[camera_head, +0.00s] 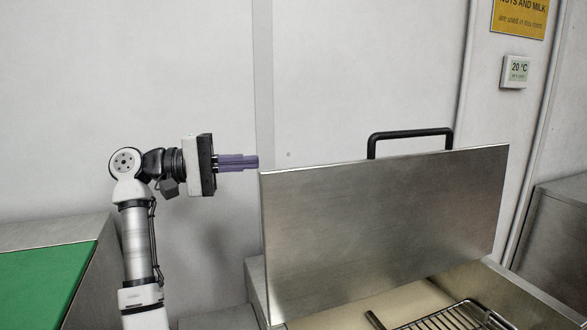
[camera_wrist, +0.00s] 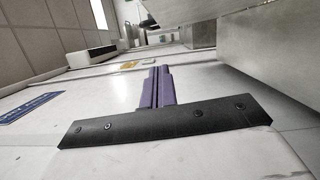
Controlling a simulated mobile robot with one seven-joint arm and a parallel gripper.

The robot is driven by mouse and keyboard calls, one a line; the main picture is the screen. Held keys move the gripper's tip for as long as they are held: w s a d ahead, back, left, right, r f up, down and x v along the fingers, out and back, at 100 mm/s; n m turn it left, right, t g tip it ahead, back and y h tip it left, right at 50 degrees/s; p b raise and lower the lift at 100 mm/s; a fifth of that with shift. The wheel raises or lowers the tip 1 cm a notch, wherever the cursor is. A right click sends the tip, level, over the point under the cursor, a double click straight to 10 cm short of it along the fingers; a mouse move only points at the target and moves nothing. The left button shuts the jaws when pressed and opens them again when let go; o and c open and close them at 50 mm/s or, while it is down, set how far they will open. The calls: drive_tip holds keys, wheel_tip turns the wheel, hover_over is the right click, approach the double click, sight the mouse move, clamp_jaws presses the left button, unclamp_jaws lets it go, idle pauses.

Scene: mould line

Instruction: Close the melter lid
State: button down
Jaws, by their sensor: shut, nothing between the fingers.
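The melter lid (camera_head: 385,220) is a flat brushed-steel panel standing raised and nearly upright in the head view. A black bar handle (camera_head: 410,133) shows above its top edge. Below it the melter (camera_head: 415,301) is open, with a pale inside. My gripper (camera_head: 257,161) has purple fingers pointing right, close to the lid's upper left corner. A small gap or overlap in depth there is hard to tell. The fingers are together and hold nothing. The wrist view also shows the closed purple fingers, with a grey metal surface to their right (camera_wrist: 270,50).
A wire rack (camera_head: 455,318) with a bar lies at the melter's front. A green-topped counter (camera_head: 45,285) stands at the left. A steel cabinet (camera_head: 562,235) stands at the right.

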drive_tip(key=s+d+p, duration=0.2)
drive_tip(key=d+p, duration=0.1)
drive_tip(key=d, duration=0.6)
drive_tip(key=shift+s+d+r+p, duration=0.2)
drive_tip(key=shift+d+r+p, duration=0.05)
drive_tip(key=shift+d+p, duration=0.05)
drive_tip(key=shift+s+d+f, duration=0.1)
drive_tip(key=shift+s, duration=0.05)
